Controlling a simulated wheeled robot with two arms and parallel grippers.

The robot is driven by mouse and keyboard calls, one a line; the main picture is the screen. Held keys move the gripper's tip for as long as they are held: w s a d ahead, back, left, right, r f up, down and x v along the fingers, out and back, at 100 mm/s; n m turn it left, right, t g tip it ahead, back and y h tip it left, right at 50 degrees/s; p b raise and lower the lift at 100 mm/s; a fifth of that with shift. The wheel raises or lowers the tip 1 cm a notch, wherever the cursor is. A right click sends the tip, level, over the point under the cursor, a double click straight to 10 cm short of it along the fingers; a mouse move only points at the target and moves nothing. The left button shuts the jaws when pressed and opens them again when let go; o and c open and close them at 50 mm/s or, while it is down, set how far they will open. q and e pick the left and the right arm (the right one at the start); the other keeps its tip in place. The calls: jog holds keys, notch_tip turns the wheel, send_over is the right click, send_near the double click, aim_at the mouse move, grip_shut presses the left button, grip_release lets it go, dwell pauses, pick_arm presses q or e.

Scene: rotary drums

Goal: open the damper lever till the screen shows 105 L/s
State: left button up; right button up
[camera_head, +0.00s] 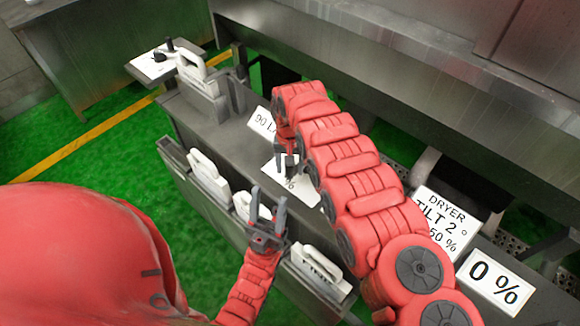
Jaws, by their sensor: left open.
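A white screen reading "90 L/" (262,122) stands on the grey console; its right end is hidden behind my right arm. My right gripper (288,165) points down over a white plate with a "%" sign (300,190). Its fingers are small and partly covered, so I cannot tell whether they are shut or hold anything. I cannot make out the damper lever for certain; the spot under the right gripper is hidden. My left gripper (268,208) is open, its two fingers apart and pointing up the picture, in front of the console's near edge, with nothing seen between them.
White handles (208,175) line the console's near side, one (320,264) just right of the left gripper. Signs read "DRYER TILT 2° 50 %" (442,222) and "0 %" (495,282). A black knob (170,45) stands at the far left.

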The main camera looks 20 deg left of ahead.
dwell(0.3)
notch_tip(320, 180, up, 8)
jog(key=b, duration=0.3)
jog(key=shift+r, duration=0.2)
notch_tip(320, 180, up, 9)
jog(key=shift+r, duration=0.1)
dwell(0.3)
